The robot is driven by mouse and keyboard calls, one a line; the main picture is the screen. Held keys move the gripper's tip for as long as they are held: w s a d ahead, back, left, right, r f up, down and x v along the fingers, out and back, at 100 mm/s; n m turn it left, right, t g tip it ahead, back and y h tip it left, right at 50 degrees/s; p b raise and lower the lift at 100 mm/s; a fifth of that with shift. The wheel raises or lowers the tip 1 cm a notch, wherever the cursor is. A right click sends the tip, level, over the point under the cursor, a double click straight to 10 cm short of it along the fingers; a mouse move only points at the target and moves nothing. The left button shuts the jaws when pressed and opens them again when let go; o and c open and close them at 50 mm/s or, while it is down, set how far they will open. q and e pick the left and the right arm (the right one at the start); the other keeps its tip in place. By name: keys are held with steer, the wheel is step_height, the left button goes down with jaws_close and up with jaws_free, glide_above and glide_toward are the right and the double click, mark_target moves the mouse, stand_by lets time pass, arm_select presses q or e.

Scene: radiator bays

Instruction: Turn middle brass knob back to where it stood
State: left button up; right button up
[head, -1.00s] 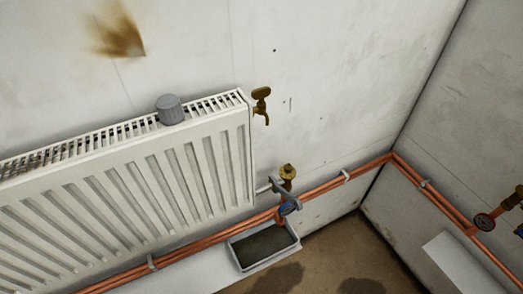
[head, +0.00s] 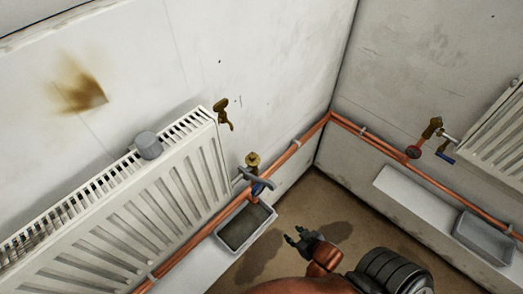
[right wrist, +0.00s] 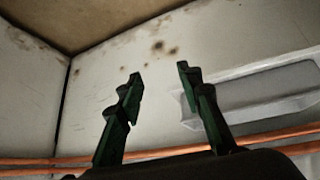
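Three brass knobs show in the head view. One brass knob (head: 252,159) sits on top of the valve by the left radiator's lower right corner, above a blue and grey handle. A key-shaped brass knob (head: 222,112) is at the radiator's upper right corner. A third brass knob (head: 433,126) is on the right wall's pipework. My right gripper (head: 303,236) is over the floor, apart from all of them. In the right wrist view its green fingers (right wrist: 160,75) are spread with nothing between them. My left gripper is out of view.
The left radiator (head: 165,195) has a grey cap (head: 148,145) on top. A grey tray (head: 265,210) lies below its valve, another grey tray (head: 484,236) under the right radiator (head: 503,130). Copper pipes (head: 310,138) run along both walls. Brown floor lies in the corner.

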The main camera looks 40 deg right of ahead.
steer(key=w+d+r+t+p, duration=0.2)
steer(key=w+r+p, duration=0.15)
steer(key=r, duration=0.25)
steer(key=w+d+r+t+p, duration=0.2)
steer(key=w+r, duration=0.2)
steer(key=r, duration=0.3)
steer(key=n+t+y+p, duration=0.6)
steer(key=y+p, duration=0.4)
steer(key=p, duration=0.7)
glide_toward(256, 156)
steer(key=w+a+r+g, duration=0.1)
steer(key=w, duration=0.2)
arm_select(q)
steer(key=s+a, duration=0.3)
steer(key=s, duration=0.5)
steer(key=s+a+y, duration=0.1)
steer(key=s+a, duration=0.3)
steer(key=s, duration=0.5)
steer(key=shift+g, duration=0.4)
arm_select(e)
steer(key=shift+n, duration=0.3)
steer(key=x, duration=0.8)
steer(key=shift+s+a+f, duration=0.1)
steer(key=shift+f, duration=0.05)
steer(key=shift+c, duration=0.4)
jaws_close()
